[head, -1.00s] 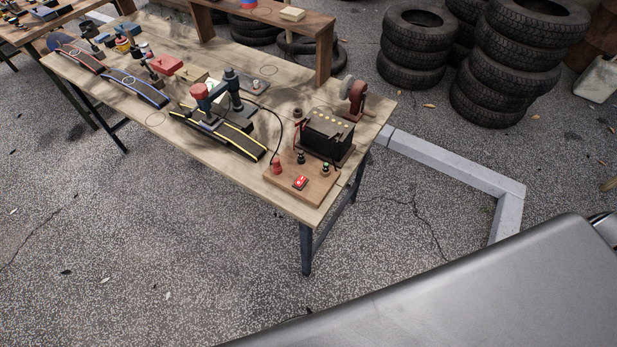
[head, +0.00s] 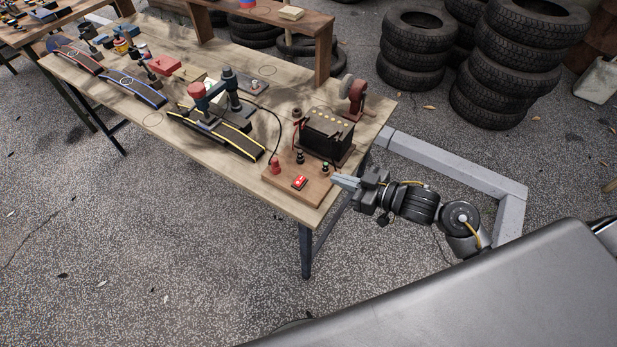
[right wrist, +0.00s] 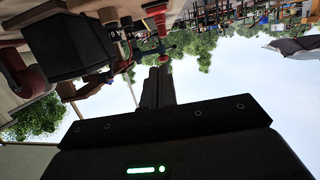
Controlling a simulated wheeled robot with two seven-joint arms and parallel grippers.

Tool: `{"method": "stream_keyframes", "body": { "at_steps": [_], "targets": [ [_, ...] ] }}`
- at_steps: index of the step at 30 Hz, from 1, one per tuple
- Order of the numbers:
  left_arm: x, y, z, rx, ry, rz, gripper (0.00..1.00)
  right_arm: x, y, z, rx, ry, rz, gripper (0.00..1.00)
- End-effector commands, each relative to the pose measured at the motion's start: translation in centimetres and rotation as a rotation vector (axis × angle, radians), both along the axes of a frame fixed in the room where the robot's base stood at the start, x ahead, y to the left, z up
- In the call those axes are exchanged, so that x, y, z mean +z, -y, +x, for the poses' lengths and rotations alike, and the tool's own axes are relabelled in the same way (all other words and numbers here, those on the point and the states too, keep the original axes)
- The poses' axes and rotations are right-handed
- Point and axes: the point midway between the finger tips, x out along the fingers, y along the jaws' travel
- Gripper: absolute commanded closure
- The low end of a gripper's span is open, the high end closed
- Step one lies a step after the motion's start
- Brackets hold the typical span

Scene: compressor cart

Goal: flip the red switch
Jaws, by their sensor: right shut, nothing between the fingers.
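The red switch (head: 299,182) sits on a small wooden board (head: 286,192) at the near right corner of the workbench, in the head view. My right gripper (head: 333,182) is shut and empty. Its fingertips point left toward the switch, just past the board's right edge, and are apart from the switch. In the right wrist view the fingers (right wrist: 158,75) show as a dark shut pair in the middle. I cannot single out the switch in that view. My left gripper is not in view.
A black battery-like box (head: 325,136) stands behind the board, also seen in the right wrist view (right wrist: 70,45). A red post (head: 276,166) and dark terminals (head: 300,157) rise from the board near the switch. A black cable runs beside it. Stacked tires (head: 416,48) stand beyond the bench.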

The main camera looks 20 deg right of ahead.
Motion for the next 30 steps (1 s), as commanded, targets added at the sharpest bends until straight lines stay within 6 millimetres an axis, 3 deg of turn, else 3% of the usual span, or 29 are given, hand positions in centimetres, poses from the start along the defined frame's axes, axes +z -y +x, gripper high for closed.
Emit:
{"method": "stream_keyframes", "body": {
  "at_steps": [6, 11, 23, 30],
  "targets": [
    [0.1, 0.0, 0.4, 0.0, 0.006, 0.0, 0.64, -0.1, -0.1, 0.2, -0.001, 0.0, 0.001, 1.0],
    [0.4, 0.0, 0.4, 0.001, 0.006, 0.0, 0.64, -0.4, -1.1, 1.5, -0.004, 0.0, 0.003, 1.0],
    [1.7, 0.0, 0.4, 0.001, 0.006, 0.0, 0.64, -2.3, -6.2, 7.5, -0.002, -0.001, 0.004, 1.0],
    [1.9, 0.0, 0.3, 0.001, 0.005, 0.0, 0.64, -5.5, -6.2, 7.5, -0.003, -0.003, 0.001, 1.0]
  ]
}}
